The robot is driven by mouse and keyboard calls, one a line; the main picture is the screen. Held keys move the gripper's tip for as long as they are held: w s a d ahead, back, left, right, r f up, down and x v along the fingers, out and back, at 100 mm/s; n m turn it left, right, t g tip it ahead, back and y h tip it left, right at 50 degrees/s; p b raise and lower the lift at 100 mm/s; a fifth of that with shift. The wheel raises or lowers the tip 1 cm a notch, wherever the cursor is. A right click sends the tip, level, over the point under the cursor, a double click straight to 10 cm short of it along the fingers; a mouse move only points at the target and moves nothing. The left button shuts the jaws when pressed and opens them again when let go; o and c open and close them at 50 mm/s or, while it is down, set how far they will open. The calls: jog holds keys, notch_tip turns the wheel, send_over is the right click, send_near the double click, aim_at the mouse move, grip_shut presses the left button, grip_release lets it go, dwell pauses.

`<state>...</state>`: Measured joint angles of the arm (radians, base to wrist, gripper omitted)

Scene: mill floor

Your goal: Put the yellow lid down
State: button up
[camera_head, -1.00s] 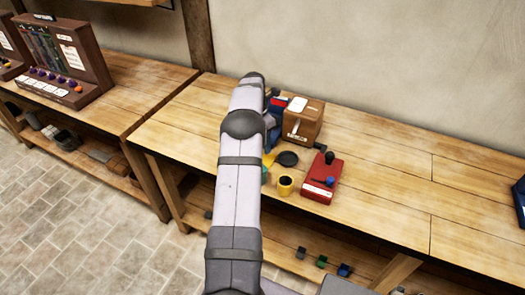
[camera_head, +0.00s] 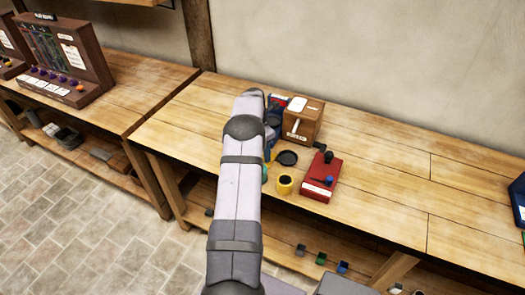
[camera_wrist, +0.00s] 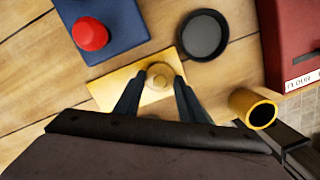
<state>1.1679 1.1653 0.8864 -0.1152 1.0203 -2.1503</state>
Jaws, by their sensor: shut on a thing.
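The yellow lid (camera_wrist: 108,90) is a flat square plate with a round tan knob (camera_wrist: 159,76) on top. In the wrist view my gripper (camera_wrist: 158,82) has its two dark fingers closed on either side of the knob. The lid looks roughly level over the wooden bench; I cannot tell whether it touches the wood. In the head view my arm hides the gripper and most of the lid.
A brown box (camera_head: 303,123) stands behind on the bench (camera_head: 400,180).

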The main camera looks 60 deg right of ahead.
jog(key=shift+f, duration=0.2)
jog(key=o, duration=1)
jog(key=shift+r, duration=0.1)
jog(key=r+b, duration=0.1)
jog(key=r, duration=0.3)
jog(key=a+r+b, duration=0.1)
jog(key=r, duration=0.7)
jog(key=shift+w+a+r+b, duration=0.1)
jog(key=shift+w+a+b, duration=0.05)
jog(key=shift+w+b, duration=0.25)
